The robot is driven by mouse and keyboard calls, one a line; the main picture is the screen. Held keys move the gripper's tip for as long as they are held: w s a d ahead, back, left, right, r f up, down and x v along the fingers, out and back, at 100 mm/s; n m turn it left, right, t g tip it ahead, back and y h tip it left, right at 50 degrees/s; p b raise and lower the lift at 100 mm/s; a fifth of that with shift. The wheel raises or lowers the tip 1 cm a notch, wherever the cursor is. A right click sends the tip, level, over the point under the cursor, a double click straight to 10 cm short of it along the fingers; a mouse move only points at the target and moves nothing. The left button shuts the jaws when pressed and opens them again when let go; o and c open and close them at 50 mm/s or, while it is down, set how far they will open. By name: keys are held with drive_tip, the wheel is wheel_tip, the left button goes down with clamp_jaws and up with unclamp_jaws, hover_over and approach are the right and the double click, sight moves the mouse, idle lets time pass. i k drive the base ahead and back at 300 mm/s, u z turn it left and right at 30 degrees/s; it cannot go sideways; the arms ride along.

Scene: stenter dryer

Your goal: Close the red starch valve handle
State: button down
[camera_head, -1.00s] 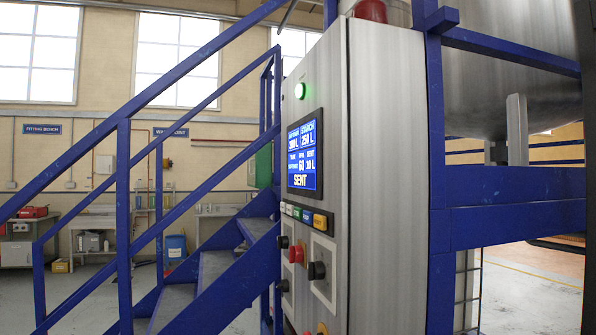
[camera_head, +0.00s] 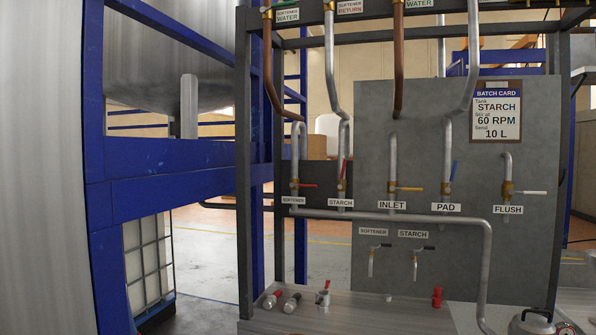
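The red starch valve handle (camera_head: 344,169) stands nearly upright, in line with its vertical pipe, above the upper STARCH label (camera_head: 340,202). Its brass valve body (camera_head: 342,186) sits just below it. To its left, the red softener valve handle (camera_head: 308,185) lies level, across its pipe. Two small taps labelled SOFTENER and STARCH (camera_head: 413,234) are lower on the grey panel; the lower starch tap's lever looks dark. My gripper is not in view.
An orange inlet handle (camera_head: 410,189) and a white flush handle (camera_head: 532,192) lie level; a blue pad handle (camera_head: 455,169) stands upright. Loose fittings (camera_head: 291,302) lie on the bench (camera_head: 355,318) below. A blue frame (camera_head: 165,158) and a steel cabinet (camera_head: 40,170) stand at left.

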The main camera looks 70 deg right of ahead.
sight(340, 186)
drive_tip(key=z, duration=1.75)
drive_tip(key=i, duration=1.15)
drive_tip(key=u, duration=0.65)
